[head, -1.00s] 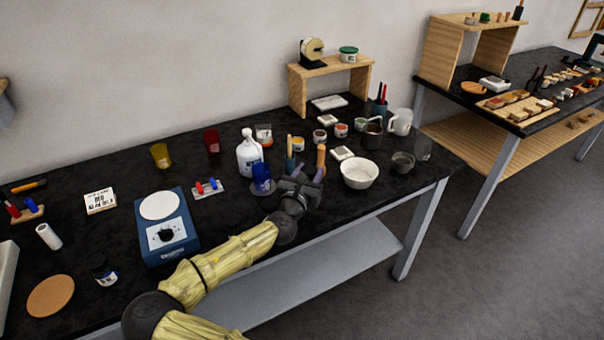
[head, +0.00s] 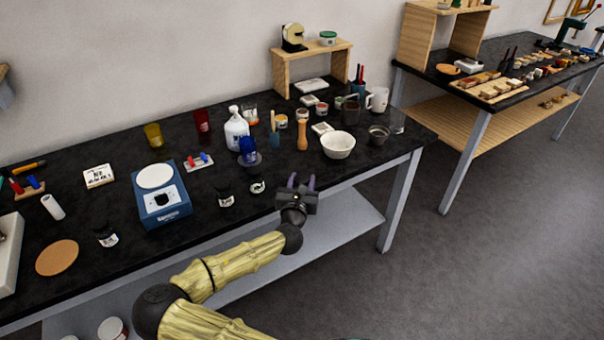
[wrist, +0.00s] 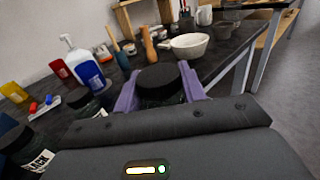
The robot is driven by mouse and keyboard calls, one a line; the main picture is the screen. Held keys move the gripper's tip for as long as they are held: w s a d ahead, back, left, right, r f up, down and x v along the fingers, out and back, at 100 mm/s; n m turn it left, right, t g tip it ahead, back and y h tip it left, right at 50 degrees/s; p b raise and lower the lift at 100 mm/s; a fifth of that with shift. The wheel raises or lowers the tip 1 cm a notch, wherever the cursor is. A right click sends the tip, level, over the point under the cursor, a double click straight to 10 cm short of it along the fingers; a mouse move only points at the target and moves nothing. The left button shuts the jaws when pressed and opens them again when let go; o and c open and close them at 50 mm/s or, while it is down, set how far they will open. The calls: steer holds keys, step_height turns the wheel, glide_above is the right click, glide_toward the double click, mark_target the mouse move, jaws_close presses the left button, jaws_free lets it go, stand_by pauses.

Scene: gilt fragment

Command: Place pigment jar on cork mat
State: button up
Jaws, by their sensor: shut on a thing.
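My gripper (head: 298,183) is near the front edge of the near table. In the wrist view its purple fingers stand on either side of a dark jar with a black lid (wrist: 160,80), the pigment jar, and are shut on it. Its label is hidden. In the head view the jar can hardly be made out against the dark gripper. The cork mat (head: 57,258), a flat round tan disc, lies bare at the left of the near table, far from my gripper. It is not in the wrist view.
Similar black-lidded jars stand on the table: one right of the mat (head: 107,236), two left of my gripper (head: 226,197) (head: 257,184). A blue hotplate (head: 161,200) stands between the mat and my gripper. A white bowl (head: 338,147) and bottle (head: 236,130) stand behind.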

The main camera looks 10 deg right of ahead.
steer(key=s+f+n+t+y, duration=0.1)
steer(key=s+f+n+y, duration=0.3)
steer(key=s+f, duration=0.6)
step_height(320, 180, down, 5)
steer(key=y, duration=0.2)
steer(key=shift+s+a+r+y, duration=0.2)
steer(key=shift+s+a+y, duration=0.1)
steer(key=shift+y, duration=0.1)
steer(key=shift+w, duration=0.2)
